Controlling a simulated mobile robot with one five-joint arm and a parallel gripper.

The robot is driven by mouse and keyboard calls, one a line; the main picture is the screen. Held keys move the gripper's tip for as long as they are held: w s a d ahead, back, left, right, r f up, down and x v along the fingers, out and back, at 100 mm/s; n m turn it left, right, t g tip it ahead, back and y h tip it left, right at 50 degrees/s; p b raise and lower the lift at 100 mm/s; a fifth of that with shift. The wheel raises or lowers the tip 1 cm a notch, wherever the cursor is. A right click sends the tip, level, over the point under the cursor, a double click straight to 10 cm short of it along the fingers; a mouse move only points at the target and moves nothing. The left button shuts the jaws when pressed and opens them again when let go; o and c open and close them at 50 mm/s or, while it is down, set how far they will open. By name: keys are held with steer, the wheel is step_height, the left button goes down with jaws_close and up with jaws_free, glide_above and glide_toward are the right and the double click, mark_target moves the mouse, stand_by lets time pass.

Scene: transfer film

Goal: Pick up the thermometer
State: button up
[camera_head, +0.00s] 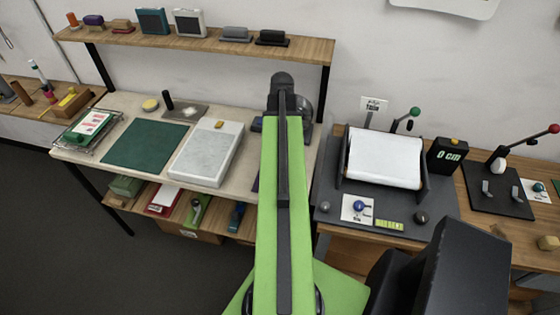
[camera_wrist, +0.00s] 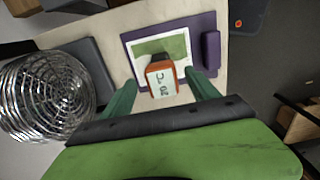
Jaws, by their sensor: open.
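The thermometer (camera_wrist: 161,78) shows in the wrist view as a small orange body with a white face marked in °C. It stands at the near edge of a green and white card on a purple board (camera_wrist: 133,43). My gripper (camera_wrist: 160,78) is open, with its two green fingers to the left and right of the thermometer. I see gaps between the fingers and the thermometer, and cannot tell its exact depth between them. In the head view my green arm hides the gripper and the thermometer.
A shiny wire coil (camera_wrist: 42,98) and a dark grey slab (camera_wrist: 88,72) lie left of the gripper in the wrist view. In the head view a pale slab (camera_head: 205,153) and green mat (camera_head: 145,146) lie left of my arm. A white roller (camera_head: 385,158) stands right.

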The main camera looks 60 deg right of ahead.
steer(key=f+b, duration=0.5)
steer(key=shift+w+a+f, duration=0.15)
steer(key=shift+w+a, duration=0.05)
steer(key=shift+w, duration=0.05)
steer(key=shift+r, duration=0.2)
jaws_close()
steer(key=shift+r, duration=0.1)
